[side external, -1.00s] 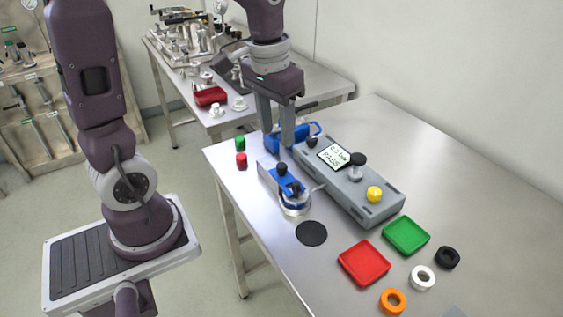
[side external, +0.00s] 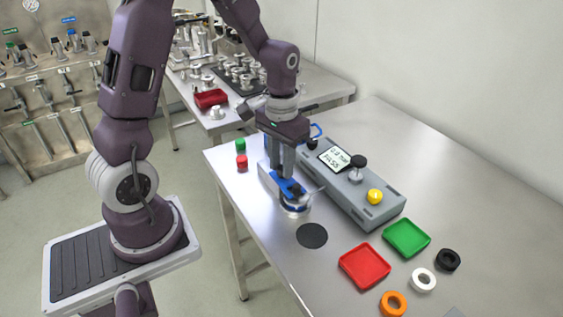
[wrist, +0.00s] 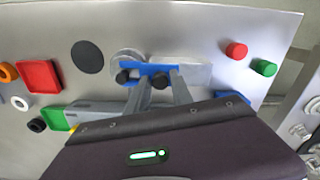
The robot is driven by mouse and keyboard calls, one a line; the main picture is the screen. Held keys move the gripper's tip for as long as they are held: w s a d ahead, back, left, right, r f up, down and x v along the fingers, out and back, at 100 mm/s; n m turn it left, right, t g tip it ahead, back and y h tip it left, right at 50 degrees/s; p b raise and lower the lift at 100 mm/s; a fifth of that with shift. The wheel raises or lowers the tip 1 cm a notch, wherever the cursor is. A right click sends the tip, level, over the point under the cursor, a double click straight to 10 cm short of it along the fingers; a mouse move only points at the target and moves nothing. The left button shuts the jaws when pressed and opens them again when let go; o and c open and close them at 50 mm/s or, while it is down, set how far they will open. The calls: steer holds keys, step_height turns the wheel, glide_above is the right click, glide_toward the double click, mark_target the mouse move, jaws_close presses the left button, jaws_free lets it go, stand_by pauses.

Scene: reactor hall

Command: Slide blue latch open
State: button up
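The blue latch (side external: 292,188) is a flat blue slider on a grey metal block (side external: 267,183) at the table's left side, next to a round silver fitting (side external: 296,210). In the wrist view the blue latch (wrist: 151,69) carries a black knob (wrist: 160,81), with a second black knob (wrist: 122,77) at its left end. My gripper (side external: 282,178) points down over the latch. In the wrist view my gripper (wrist: 161,76) has its fingers apart, one on each side of the first knob. Whether they touch it is unclear. In the side view the fingers hide that knob.
A grey box with a display (side external: 334,158), black knob and yellow button (side external: 375,197) stands close right of the latch. Red (side external: 364,265) and green (side external: 407,237) trays, several rings and a black disc (side external: 312,235) lie in front. Small green and red pieces (side external: 241,161) sit left.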

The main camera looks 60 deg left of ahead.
jaws_close()
stand_by(1.1)
